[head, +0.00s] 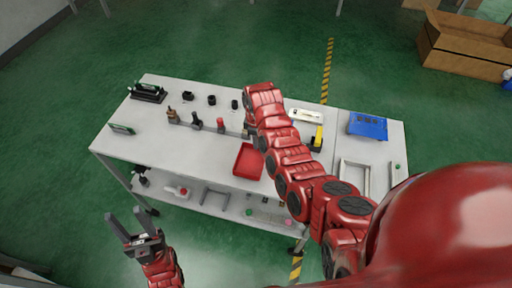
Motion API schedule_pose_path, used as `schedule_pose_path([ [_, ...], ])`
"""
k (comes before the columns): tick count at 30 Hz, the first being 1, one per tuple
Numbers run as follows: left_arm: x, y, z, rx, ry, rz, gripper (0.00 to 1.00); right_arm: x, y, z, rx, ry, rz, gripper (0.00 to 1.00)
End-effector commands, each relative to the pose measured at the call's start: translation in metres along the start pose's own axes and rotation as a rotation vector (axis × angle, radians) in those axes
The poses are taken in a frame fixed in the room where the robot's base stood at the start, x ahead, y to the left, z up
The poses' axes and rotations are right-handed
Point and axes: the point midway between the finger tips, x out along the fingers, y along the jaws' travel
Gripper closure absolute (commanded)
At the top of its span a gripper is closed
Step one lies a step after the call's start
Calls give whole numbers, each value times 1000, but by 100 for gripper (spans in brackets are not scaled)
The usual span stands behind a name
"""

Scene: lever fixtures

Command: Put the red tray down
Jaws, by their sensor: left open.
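The red tray (248,161) is at the front edge of the white table, near the middle of the head view. It looks roughly flat, and its right side is close to or partly behind my right arm. My right arm reaches across the table from the lower right, and its gripper does not show, so whether it touches the tray cannot be seen. My left gripper (124,213) is open and empty, in front of the table at the lower left, well away from the tray.
The white table (150,145) carries a row of small lever fixtures (196,122) behind the tray. A blue box (367,126) and a yellow-and-black item (317,138) stand to the right. A lower shelf (215,196) holds several items. The left front tabletop is mostly clear.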

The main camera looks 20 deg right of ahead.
Motion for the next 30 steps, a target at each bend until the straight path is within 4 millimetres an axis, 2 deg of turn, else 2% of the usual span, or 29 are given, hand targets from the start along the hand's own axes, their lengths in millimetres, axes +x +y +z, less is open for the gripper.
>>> schedule_pose_path([
  [5,7,0,-1,0,0,0,50,6,0,0,-2,-2,-3,100],
  [8,14,-1,-2,0,0,0,50,16,-1,0,-2,-3,-6,100],
  [15,18,-1,-3,0,0,0,50,33,0,-1,-3,0,-1,100],
  [29,14,-1,-2,0,0,0,50,41,0,-1,-1,0,0,100],
  [30,15,-1,-2,0,0,0,50,39,0,0,-1,0,0,89],
])
